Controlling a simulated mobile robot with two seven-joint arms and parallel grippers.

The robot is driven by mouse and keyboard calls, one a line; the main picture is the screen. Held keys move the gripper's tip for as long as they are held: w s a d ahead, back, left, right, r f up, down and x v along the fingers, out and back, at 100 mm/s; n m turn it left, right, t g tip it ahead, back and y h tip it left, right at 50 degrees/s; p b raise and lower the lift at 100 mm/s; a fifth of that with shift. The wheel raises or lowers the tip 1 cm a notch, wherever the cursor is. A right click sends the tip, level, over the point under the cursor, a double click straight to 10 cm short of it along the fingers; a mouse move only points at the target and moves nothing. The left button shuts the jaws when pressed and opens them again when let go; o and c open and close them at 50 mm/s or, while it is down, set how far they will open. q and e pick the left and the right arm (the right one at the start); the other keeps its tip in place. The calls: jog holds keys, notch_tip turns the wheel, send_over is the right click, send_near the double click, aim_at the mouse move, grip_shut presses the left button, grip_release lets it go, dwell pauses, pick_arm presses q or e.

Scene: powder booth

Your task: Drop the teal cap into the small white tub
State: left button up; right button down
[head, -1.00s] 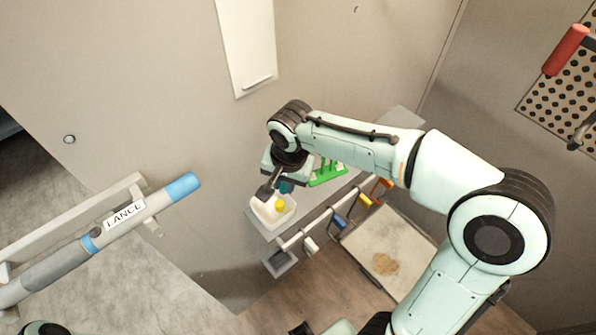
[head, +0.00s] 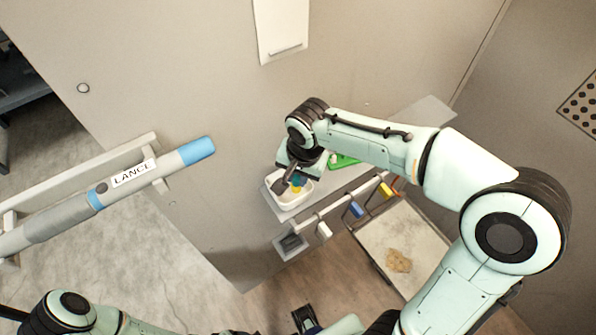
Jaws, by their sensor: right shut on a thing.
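My right gripper (head: 289,186) reaches down over the small white tub (head: 280,206) and is shut on the teal cap (head: 298,180). The cap is mostly hidden by the gripper; it shows over the tub's far part, and I cannot tell if it touches the tub. A yellow thing (head: 296,189) shows in the tub, just below the cap. The tub stands on a grey shelf (head: 286,215) by the wall. My left arm runs along the bottom edge at lower left; its fingers cannot be made out clearly.
A green rack (head: 343,161) stands right of the tub, partly behind my right arm. A rail with blue (head: 354,210) and yellow (head: 387,190) hanging pieces runs along the shelf's front. A lance (head: 130,178) rests on a holder at left. A tray (head: 368,236) lies lower right.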

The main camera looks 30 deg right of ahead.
jog(key=c, duration=0.9)
grip_release()
jog(key=shift+c, duration=0.2)
jog(key=shift+r, duration=0.1)
pick_arm(q)
jog(key=shift+w+r+p, duration=0.3)
jog(key=shift+r+p, duration=0.15)
jog(key=shift+r, duration=0.1)
jog(key=shift+w+r+p, duration=0.25)
jog(key=shift+r+p, duration=0.2)
jog(key=shift+r, duration=0.05)
pick_arm(e)
notch_tip(320, 180, up, 13)
jog(key=s, duration=0.2)
pick_arm(q)
jog(key=shift+s, duration=0.1)
pick_arm(e)
jog(key=shift+s+d, duration=0.1)
